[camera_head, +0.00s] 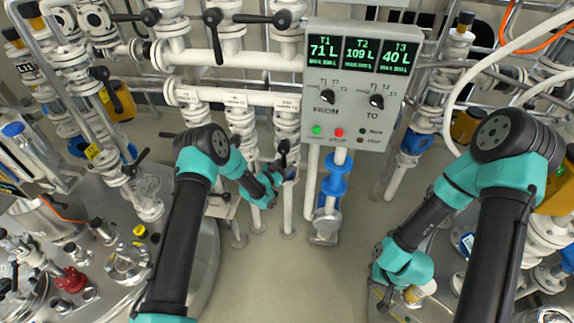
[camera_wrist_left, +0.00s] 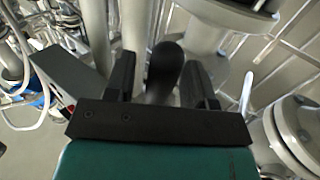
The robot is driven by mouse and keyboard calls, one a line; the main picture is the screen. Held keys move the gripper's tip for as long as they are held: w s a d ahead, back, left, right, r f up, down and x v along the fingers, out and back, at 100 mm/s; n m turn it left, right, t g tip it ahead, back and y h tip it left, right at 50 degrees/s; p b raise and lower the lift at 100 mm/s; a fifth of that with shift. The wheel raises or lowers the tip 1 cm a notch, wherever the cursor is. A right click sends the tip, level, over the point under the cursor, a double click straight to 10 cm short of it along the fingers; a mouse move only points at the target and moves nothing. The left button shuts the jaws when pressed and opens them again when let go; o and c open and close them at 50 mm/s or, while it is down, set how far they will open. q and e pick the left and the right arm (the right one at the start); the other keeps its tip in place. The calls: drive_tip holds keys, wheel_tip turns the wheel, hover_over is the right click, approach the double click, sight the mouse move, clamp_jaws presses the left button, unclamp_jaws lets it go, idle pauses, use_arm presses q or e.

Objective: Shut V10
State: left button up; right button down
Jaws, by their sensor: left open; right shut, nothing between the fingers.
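My left gripper (camera_head: 279,176) is at the lower end of the white vertical pipes, left of the control box. In the left wrist view its two black fingers (camera_wrist_left: 160,82) are apart, with a dark rounded valve handle (camera_wrist_left: 165,62) between them. I cannot tell whether they touch it. A black valve handle (camera_head: 283,147) shows just above this gripper in the head view. No V10 label is readable, so I cannot tell which valve is V10. My right gripper (camera_head: 386,296) is low at the right, partly hidden by its own wrist, and holds nothing.
The control box (camera_head: 346,85) reads T1 71 L, T2 109 L and T3 40 L. Black lever handles (camera_head: 248,18) line the pipes at the top. Tank tops with fittings (camera_head: 128,262) stand at the left. The floor (camera_head: 280,275) between the arms is clear.

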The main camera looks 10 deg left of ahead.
use_arm(q)
drive_tip(key=shift+w+d, duration=0.4)
drive_tip(key=shift+w, duration=0.2)
drive_tip(key=shift+c, duration=0.3)
clamp_jaws()
